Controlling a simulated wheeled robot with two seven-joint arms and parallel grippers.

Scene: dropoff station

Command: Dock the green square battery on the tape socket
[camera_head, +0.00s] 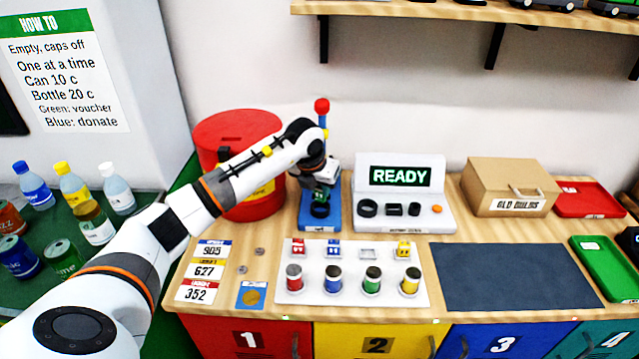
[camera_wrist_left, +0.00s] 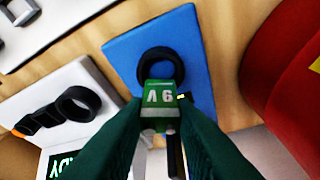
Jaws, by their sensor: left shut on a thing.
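My left gripper (camera_head: 322,190) is shut on the green square battery (camera_wrist_left: 160,102), marked 9V, in the left wrist view. There the gripper's dark green fingers (camera_wrist_left: 160,122) hold it by its sides. The battery is over the blue base (camera_wrist_left: 120,48), its top overlapping the lower part of the black ring (camera_wrist_left: 160,54). I cannot tell whether they touch. In the head view the blue base (camera_head: 313,222) with its ring (camera_head: 320,211) stands under the gripper, and the battery is hard to make out. I cannot tell which holder is the tape socket. My right gripper is not in view.
The READY tester (camera_head: 404,222) with several black holders stands right of the blue base. A red bin (camera_head: 232,130) stands close left. A white tray (camera_head: 285,288) in front holds round and square batteries. The dark mat (camera_head: 515,277) at right is clear.

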